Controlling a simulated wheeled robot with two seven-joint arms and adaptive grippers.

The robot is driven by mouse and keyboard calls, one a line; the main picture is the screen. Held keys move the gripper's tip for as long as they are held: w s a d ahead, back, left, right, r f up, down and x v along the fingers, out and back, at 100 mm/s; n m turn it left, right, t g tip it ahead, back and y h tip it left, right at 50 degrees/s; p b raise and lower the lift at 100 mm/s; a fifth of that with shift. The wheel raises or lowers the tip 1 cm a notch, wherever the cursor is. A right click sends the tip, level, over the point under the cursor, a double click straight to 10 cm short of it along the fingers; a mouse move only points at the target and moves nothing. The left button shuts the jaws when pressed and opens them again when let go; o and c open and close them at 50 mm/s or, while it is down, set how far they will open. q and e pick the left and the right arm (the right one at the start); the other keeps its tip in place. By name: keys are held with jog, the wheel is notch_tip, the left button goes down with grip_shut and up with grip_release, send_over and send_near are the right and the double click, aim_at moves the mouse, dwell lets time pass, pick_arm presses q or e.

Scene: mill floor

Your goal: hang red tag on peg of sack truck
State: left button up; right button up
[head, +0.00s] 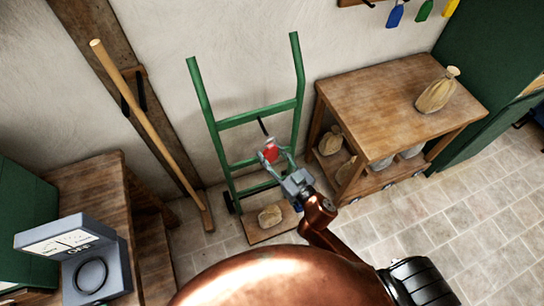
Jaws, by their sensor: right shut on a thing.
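The green sack truck (222,124) stands upright against the wall in the middle of the head view. A dark peg (263,126) sticks out from it, just below its upper crossbar. My right gripper (271,154) is in front of the truck's frame, shut on the red tag (269,152). The tag is a little below the peg's end in the picture. I cannot tell whether the tag touches the peg. My left gripper is not in view.
A small sack (270,216) sits on the truck's base plate. A wooden table (375,92) with a tied sack (437,92) stands to the right. A long wooden pole (150,130) leans left of the truck. A scale (75,255) is at lower left. Blue, green and yellow tags hang at upper right.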

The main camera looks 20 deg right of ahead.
jog(key=shift+w+f, duration=0.15)
jog(key=shift+w, duration=0.65)
jog(key=w, duration=0.2)
jog(key=w+f+b, duration=0.1)
jog(key=w, duration=0.1)
jog(key=shift+w+a+f, duration=0.1)
jog(key=shift+w+a, duration=0.05)
jog(key=shift+w, duration=0.05)
dwell(0.4)
jog(key=o, duration=1.2)
jog(key=shift+o, duration=0.2)
jog(key=shift+s, duration=0.1)
